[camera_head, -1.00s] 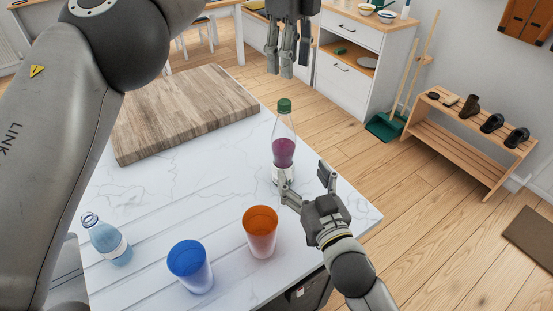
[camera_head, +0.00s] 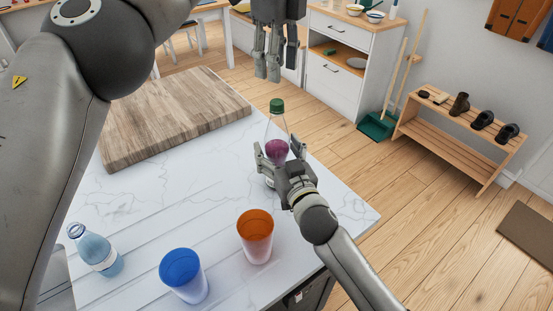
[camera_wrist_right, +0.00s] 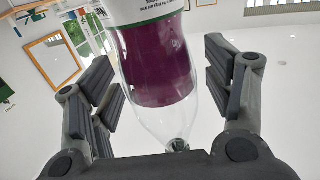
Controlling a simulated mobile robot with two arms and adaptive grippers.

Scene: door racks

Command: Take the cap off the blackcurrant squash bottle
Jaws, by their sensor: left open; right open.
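The blackcurrant squash bottle (camera_head: 276,148) stands upright near the worktop's far right edge, with purple liquid inside and its green cap (camera_head: 277,105) on. My right gripper (camera_head: 279,149) is open, with its fingers on either side of the bottle's body. In the right wrist view the bottle (camera_wrist_right: 158,65) lies between the spread fingers of my right gripper (camera_wrist_right: 165,90), with visible gaps on both sides. My left gripper (camera_head: 273,68) is open and empty, pointing down above the cap and apart from it. The right gripper hides the bottle's lower part in the head view.
A blue cup (camera_head: 183,277), an orange cup (camera_head: 255,235) and a small pale-blue bottle (camera_head: 95,249) stand on the white marble worktop (camera_head: 150,215). A wooden board (camera_head: 175,115) lies at the back left. Beyond are a white cabinet (camera_head: 338,78) and a shoe rack (camera_head: 455,135).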

